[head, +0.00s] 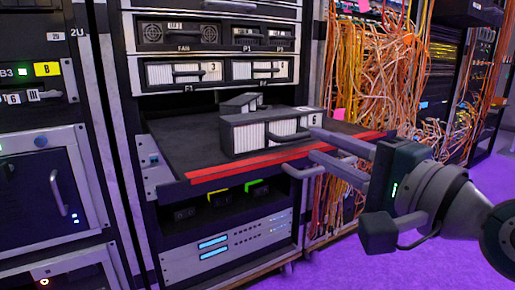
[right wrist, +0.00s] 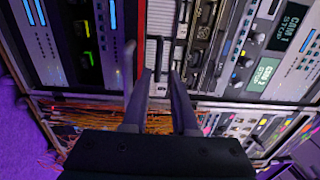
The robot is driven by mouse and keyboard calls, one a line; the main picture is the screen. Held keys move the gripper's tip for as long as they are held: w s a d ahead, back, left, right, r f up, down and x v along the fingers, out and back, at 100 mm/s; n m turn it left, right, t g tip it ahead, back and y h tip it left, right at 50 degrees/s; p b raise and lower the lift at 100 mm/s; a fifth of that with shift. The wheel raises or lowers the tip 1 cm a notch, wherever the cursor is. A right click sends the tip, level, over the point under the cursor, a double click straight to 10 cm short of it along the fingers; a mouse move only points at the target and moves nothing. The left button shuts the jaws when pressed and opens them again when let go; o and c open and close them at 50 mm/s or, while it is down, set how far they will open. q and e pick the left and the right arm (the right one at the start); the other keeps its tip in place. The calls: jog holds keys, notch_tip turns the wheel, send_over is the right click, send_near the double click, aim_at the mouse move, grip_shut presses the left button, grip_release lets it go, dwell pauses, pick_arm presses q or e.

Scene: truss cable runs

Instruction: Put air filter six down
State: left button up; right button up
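Air filter six (head: 240,138), a dark grey box with white pleated panels and a "6" label, sits upright on the pulled-out black shelf (head: 185,150) with a red front strip. It appears to rest flat there. My right gripper (head: 312,144) is in front of the filter's right part, near its dark handle. Its two fingers are spread apart, one above the other in the head view. In the right wrist view, the fingertips (right wrist: 162,74) stand apart, with the filter's white panels (right wrist: 153,52) beyond them. Any contact with the handle is unclear. My left gripper is out of view.
A smaller grey block (head: 240,104) lies behind the filter on the shelf. Filters (head: 180,74) labelled 3 and another number sit in the slots above. Orange cables (head: 375,70) hang at the right. The shelf's left part is clear.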

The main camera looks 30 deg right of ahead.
jog(key=s, duration=0.6)
jog(key=s+a+f+n+g+y, duration=0.2)
jog(key=s+a+f+n+g, duration=0.4)
jog(key=a+f+n+g, duration=0.4)
jog(key=s+d+f+n+g+h, duration=0.2)
jog(key=s+f+n+g+h, duration=0.1)
jog(key=s+n, duration=0.6)
notch_tip(320, 180, down, 2)
jog(key=shift+s+d+f+g, duration=0.25)
jog(key=shift+s+d+g, duration=0.1)
jog(key=shift+s+g, duration=0.4)
jog(key=shift+r, duration=0.15)
